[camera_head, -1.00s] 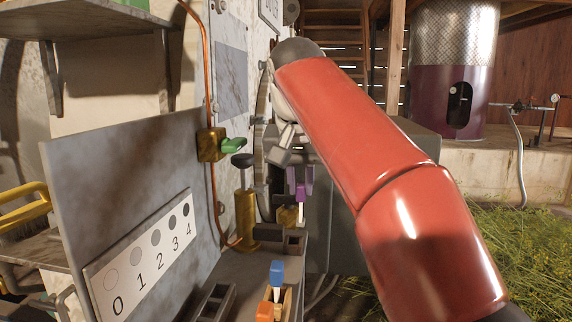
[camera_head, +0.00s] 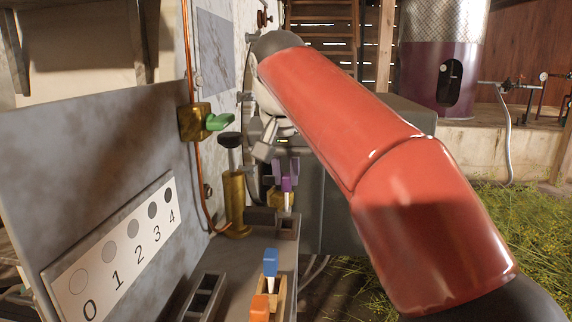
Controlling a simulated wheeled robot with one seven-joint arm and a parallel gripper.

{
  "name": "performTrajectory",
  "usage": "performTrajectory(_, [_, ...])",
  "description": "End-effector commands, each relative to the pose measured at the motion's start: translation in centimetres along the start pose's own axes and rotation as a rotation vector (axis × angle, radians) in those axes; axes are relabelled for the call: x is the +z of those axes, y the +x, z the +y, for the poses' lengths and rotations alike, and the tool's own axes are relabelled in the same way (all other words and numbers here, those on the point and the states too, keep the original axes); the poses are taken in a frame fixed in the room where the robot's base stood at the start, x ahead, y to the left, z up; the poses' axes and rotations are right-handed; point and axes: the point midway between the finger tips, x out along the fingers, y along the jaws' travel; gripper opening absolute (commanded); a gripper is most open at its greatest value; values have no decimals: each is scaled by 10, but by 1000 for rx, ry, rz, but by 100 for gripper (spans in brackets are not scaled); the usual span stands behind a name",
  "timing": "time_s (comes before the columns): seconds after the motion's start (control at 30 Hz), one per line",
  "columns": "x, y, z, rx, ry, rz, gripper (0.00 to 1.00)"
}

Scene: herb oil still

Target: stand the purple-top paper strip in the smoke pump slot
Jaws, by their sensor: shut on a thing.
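The purple-top paper strip (camera_head: 287,185) is upright, with its white lower part hanging down. My gripper (camera_head: 285,172) is shut on its purple top, partly hidden by my red arm. The smoke pump is likely the brass cylinder (camera_head: 236,200) with a black knob, left of the strip. A dark block (camera_head: 287,226) with a recess lies at the pump's foot. The strip's lower end shows just above or behind this block; I cannot tell whether they touch. The slot itself is not clearly seen.
A blue-top strip (camera_head: 270,262) and an orange-top strip (camera_head: 260,306) stand in a wooden rack (camera_head: 281,297). A dark divided holder (camera_head: 203,298) is to their left. A grey panel with a 0–4 shade card (camera_head: 116,252) and a brass valve with green handle (camera_head: 195,123) flank the left side.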

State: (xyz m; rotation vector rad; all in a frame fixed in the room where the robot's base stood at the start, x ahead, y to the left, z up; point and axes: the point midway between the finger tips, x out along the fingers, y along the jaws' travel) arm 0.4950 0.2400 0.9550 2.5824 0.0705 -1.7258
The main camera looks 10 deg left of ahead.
Motion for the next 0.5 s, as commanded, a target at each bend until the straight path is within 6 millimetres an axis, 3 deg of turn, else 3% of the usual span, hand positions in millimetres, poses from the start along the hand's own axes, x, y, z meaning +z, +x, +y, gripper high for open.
performTrajectory(0.17, [6, 14, 0, 0, 0, -1, 0])
performTrajectory(0.5, [6, 11, 0, 0, 0, 0, 0])
